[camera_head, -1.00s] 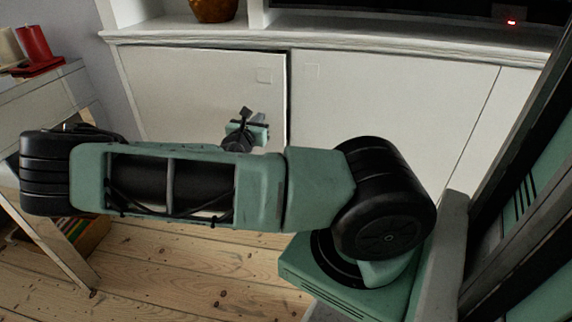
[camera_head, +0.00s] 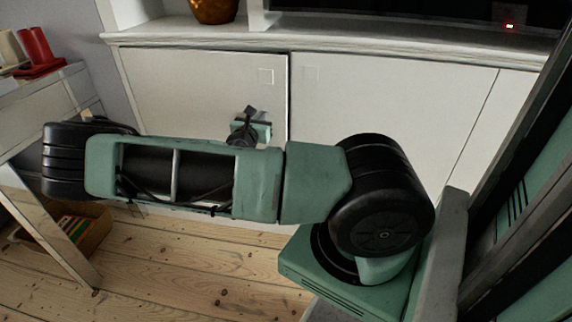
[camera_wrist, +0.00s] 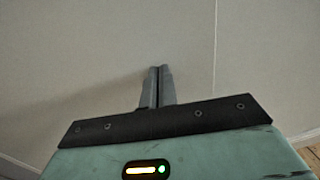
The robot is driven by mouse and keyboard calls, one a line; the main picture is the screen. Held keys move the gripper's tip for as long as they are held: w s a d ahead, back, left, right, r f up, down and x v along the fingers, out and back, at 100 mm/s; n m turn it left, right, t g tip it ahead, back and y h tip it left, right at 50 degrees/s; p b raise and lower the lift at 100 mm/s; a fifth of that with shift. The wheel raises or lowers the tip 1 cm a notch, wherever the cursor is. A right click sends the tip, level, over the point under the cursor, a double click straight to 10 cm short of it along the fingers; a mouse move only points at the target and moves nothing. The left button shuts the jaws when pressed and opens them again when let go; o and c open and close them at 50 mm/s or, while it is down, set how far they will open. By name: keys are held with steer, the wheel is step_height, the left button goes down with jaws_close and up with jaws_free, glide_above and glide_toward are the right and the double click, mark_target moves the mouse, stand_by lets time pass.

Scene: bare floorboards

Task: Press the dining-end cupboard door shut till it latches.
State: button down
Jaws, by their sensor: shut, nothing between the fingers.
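The white cupboard door (camera_head: 190,85) at the left of the low built-in unit is the one my gripper is at. It looks flush or nearly so with the door beside it, with a thin dark line at its right edge; I cannot tell whether it is latched. My gripper (camera_head: 250,110) is in front of its right half, partly hidden by my forearm. In the wrist view my gripper (camera_wrist: 159,70) has its fingers together and empty, tips at or very close to the pale door (camera_wrist: 90,60), left of a vertical seam.
A second white door (camera_head: 390,110) stands right of it, under a ledge with a copper-coloured pot (camera_head: 214,10). A pale table (camera_head: 45,105) with red candles (camera_head: 37,45) stands at the left, a box of books (camera_head: 85,225) below. Floorboards (camera_head: 190,265) in front are bare.

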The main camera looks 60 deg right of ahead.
steer(key=shift+p+x, duration=1.35)
steer(key=shift+x, duration=1.2)
steer(key=shift+s+a, duration=0.1)
steer(key=p, duration=0.5)
glide_toward(268, 110)
steer(key=shift+w+a+f, duration=0.35)
steer(key=shift+a+f, duration=0.25)
stand_by(0.4)
